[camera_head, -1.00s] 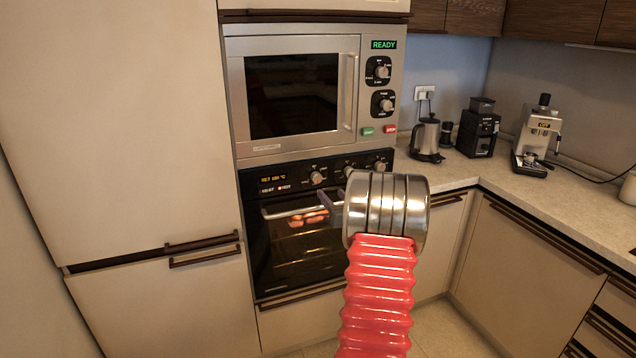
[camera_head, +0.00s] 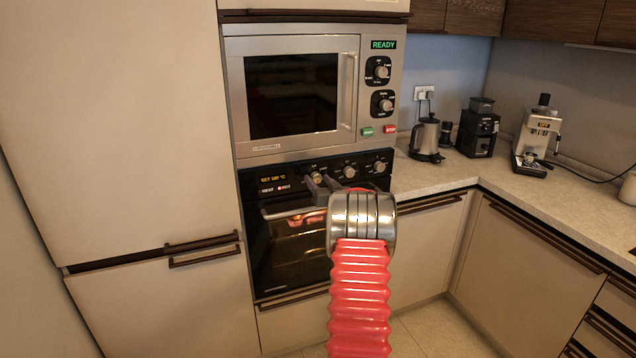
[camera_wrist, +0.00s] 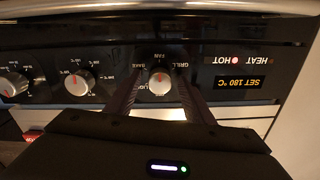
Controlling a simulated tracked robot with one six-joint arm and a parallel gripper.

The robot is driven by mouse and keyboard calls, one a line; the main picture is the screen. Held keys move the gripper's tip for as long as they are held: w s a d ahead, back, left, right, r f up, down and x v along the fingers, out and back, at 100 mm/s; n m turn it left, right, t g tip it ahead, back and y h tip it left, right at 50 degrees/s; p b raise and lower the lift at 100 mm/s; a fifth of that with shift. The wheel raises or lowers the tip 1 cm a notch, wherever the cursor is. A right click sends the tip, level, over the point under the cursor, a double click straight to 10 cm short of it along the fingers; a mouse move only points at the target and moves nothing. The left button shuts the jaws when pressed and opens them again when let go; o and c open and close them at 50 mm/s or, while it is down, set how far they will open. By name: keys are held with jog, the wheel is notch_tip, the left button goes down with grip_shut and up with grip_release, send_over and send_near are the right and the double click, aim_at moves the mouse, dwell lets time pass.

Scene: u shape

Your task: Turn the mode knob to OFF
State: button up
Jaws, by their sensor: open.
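The mode knob (camera_wrist: 160,82) is a silver knob on the black oven panel, leftmost of the knobs in the head view (camera_head: 317,178). The wrist view shows it upside down, ringed by labels including FAN, BAKE and GRILL. A small red mark shows on the knob's side toward FAN. The OFF label cannot be made out. My gripper (camera_head: 320,183) is open in front of the panel. In the wrist view its two fingers (camera_wrist: 159,88) lie on either side of the knob with gaps; contact is not visible.
Two more oven knobs, the middle one (camera_head: 348,172) and the right one (camera_head: 379,167), sit beside it. The oven display (camera_wrist: 244,82) reads SET 180 °C, with a red light by HOT. The oven door handle (camera_head: 285,212) runs below the panel. A microwave (camera_head: 290,95) is above.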

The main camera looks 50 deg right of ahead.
jog(key=shift+w+d, duration=0.1)
jog(key=shift+c, duration=0.6)
jog(key=c, duration=0.9)
